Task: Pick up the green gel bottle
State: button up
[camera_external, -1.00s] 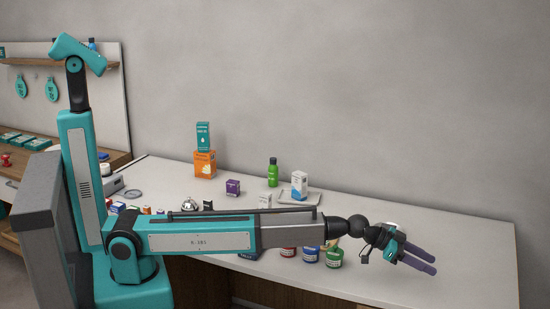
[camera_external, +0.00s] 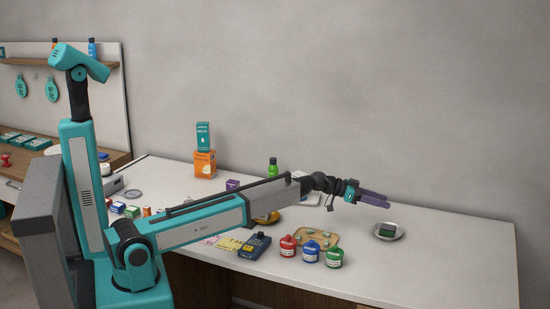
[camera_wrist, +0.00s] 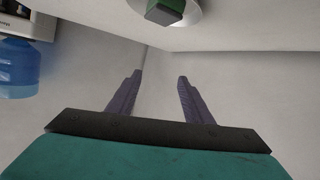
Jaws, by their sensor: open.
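The green gel bottle (camera_external: 272,168) stands at the back middle of the white counter in the external view. Its top shows above my arm, and its lower part is hidden behind the arm. My gripper (camera_external: 388,201) is to the right of the bottle and apart from it, raised over the counter. In the wrist view my gripper (camera_wrist: 158,82) has its two purple fingers spread with nothing between them. The bottle cannot be made out in the wrist view.
A round dish with a dark green block (camera_external: 388,230) lies at right. Red (camera_external: 288,246), blue (camera_external: 311,251) and green (camera_external: 335,257) jars stand at the front. An orange box (camera_external: 204,164) stands at back left. The counter's right end is clear.

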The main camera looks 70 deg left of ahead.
jog(key=s+a+r+t+b, duration=0.1)
jog(key=s+a+r+t, duration=0.1)
jog(key=a, duration=1.3)
notch_tip(320, 180, up, 7)
jog(key=n+t+y+b, duration=0.3)
jog(key=t+y, duration=0.2)
send_over(271, 163)
jog(key=f+x, duration=0.1)
jog(key=x, duration=0.3)
jog(key=s+a+f+g+h+b, duration=0.1)
jog(key=s+f, duration=0.2)
jog(key=f, duration=0.2)
jog(key=s+a+f+m+g+h+b, duration=0.1)
jog(key=s+f, duration=0.2)
jog(key=f, duration=0.2)
jog(key=shift+f+g, duration=0.3)
jog(key=shift+w+d, duration=0.15)
jog(key=shift+w, duration=0.4)
jog(key=shift+w+d, duration=0.15)
jog(key=shift+w, duration=0.45)
jog(key=shift+w, duration=0.1)
